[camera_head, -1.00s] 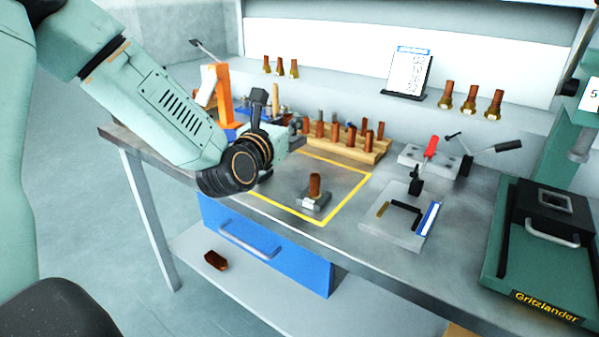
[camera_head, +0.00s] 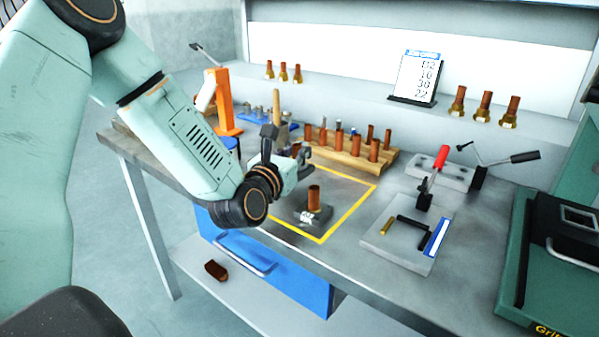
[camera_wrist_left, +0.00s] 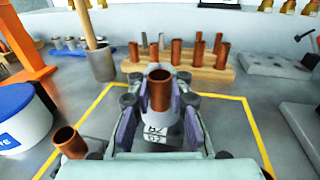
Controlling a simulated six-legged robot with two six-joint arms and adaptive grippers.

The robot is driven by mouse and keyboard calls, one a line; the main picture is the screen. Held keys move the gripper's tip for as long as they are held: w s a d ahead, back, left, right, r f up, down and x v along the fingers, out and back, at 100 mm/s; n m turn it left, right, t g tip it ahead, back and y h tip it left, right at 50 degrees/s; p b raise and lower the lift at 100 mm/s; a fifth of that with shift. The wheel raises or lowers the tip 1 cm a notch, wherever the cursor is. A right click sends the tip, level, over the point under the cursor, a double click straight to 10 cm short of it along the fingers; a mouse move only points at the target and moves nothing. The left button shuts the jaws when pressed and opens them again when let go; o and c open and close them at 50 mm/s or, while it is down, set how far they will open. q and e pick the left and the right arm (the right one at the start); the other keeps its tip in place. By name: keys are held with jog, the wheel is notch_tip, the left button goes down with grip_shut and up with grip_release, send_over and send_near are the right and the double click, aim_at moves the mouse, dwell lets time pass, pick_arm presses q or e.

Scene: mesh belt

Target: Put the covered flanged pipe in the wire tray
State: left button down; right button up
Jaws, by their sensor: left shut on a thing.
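My left gripper (camera_head: 303,156) is over the yellow-outlined square and partly hides the square's left side. In the left wrist view its fingers (camera_wrist_left: 160,118) are shut around a brown pipe (camera_wrist_left: 160,90) with grey round its lower part and a white number label below. In the head view a brown pipe (camera_head: 313,198) stands upright in a grey labelled base inside the square. I cannot tell whether these are the same pipe. Another brown pipe (camera_wrist_left: 70,142) shows at the lower left of the wrist view. I cannot make out a wire tray. My right gripper is out of view.
A wooden rack (camera_head: 345,150) with several brown pipes stands behind the square. A grey fixture plate (camera_head: 402,232) and a red-handled clamp (camera_head: 436,172) stand at the right. A brown piece (camera_head: 216,270) lies on the lower shelf.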

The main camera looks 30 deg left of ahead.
pick_arm(q)
jog(key=shift+s+f, duration=0.1)
jog(key=shift+f, duration=0.4)
notch_tip(320, 180, down, 2)
jog(key=shift+d+f+b, duration=0.15)
jog(key=shift+b, duration=0.3)
jog(key=shift+f, duration=0.3)
jog(key=shift+f+b, duration=0.1)
jog(key=shift+b, duration=0.2)
jog(key=c, duration=1.4)
grip_release()
jog(key=shift+f, duration=0.1)
jog(key=shift+o, duration=0.9)
